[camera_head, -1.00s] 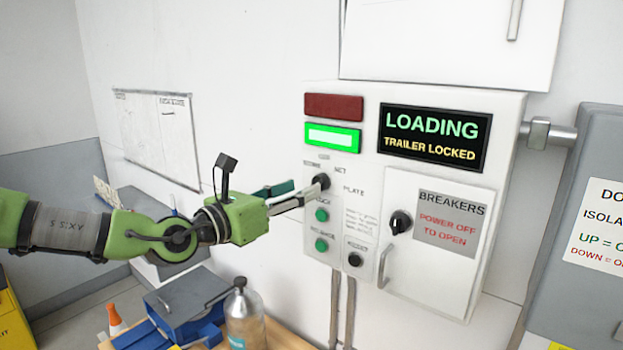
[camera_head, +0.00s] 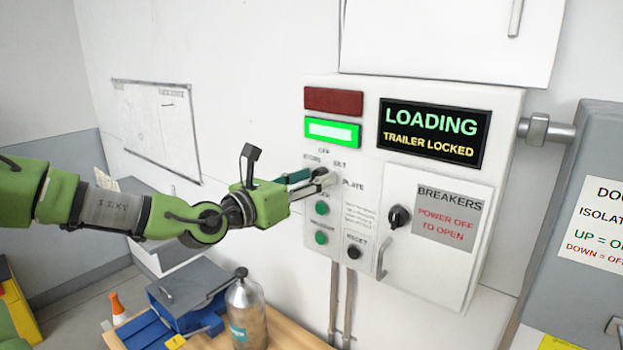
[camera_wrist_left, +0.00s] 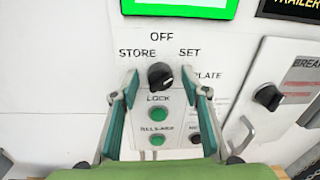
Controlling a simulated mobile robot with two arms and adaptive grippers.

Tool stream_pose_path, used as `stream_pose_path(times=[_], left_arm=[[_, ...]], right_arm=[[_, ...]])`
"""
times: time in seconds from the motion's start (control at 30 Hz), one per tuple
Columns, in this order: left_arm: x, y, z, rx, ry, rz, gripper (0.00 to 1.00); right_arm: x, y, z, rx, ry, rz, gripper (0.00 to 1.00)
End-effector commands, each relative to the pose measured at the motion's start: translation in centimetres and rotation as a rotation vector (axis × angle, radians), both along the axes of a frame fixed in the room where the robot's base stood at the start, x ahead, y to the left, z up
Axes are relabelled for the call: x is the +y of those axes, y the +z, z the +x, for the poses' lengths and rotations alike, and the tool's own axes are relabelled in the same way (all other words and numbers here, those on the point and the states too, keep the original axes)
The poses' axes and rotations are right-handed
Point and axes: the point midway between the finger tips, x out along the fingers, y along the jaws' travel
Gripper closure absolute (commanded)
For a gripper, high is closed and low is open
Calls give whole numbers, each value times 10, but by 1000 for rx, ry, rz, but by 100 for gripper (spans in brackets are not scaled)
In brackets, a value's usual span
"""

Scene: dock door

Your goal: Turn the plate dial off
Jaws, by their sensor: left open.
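The plate dial (camera_wrist_left: 159,75) is a black knob on the white control panel (camera_head: 368,88), with STORE, OFF, SET and PLATE labels around it. In the left wrist view the gripper (camera_wrist_left: 160,78) has one finger on each side of the dial, with visible gaps. My right gripper is not in view.
Green buttons (camera_head: 321,208) and a black reset button (camera_head: 353,252) sit below the dial. The breaker knob (camera_head: 398,217) and door handle (camera_head: 382,262) are to the right. A bottle (camera_head: 246,315) and blue box (camera_head: 188,290) stand on the bench below.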

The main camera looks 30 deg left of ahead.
Motion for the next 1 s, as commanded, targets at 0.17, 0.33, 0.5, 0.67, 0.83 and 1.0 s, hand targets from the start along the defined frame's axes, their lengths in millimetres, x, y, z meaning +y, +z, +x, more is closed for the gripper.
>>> stream_pose_path(times=[0.17, 0.33, 0.5, 0.67, 0.83, 1.0], left_arm=[[0, 0, 0, 1, 0, 0, 87], [0, 0, 0, 1, 0, 0, 96], [0, -1, 0, 2, -1, -16, 96], [0, -3, 0, 3, 0, -73, 96], [0, -4, 0, 13, -2, -183, 96], [1, -4, 0, 24, -1, -332, 96]], right_arm=[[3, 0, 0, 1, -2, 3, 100], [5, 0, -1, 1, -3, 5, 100], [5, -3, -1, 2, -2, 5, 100], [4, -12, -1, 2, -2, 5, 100], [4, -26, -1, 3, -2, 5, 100], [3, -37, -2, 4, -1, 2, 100]])
